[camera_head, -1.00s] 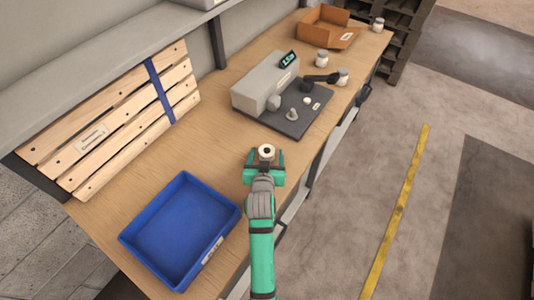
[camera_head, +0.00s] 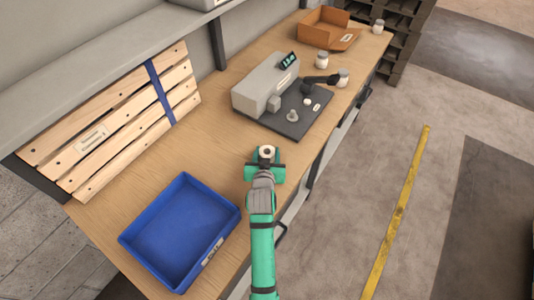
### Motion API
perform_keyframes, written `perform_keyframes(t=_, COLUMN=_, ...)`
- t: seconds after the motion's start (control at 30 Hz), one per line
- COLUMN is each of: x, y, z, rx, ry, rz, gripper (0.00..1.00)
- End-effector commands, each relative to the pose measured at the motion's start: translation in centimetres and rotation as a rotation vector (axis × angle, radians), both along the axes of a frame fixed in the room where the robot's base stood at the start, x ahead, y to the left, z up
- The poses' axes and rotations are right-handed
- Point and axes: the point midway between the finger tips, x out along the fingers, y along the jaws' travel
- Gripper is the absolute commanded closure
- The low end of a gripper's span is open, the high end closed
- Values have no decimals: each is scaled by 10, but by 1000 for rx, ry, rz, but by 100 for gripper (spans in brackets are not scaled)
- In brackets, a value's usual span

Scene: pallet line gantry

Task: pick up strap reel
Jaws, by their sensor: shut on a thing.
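The strap reel (camera_head: 267,152) looks like a small pale ring with a dark centre hole. It sits between the fingers of my gripper (camera_head: 266,158), over the front part of the wooden workbench. My green gripper is shut on the reel. The fingers cover the reel's sides and lower part, so I cannot tell whether it touches the bench.
A blue tray (camera_head: 131,238) stands empty to the lower left. A grey machine (camera_head: 264,85) on a dark base is ahead. Jars (camera_head: 322,60) and a cardboard box (camera_head: 325,27) stand farther back. A wooden slat panel (camera_head: 100,130) leans at left. Bench between is clear.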

Motion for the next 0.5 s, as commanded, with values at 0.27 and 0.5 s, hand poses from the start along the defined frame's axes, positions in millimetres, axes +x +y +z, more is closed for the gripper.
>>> perform_keyframes(t=0.27, x=1, y=0, z=31, rx=0, ry=-5, rz=0, gripper=78)
perform_keyframes(t=0.5, x=-41, y=3, z=80, rx=1, ry=-6, rz=1, gripper=78)
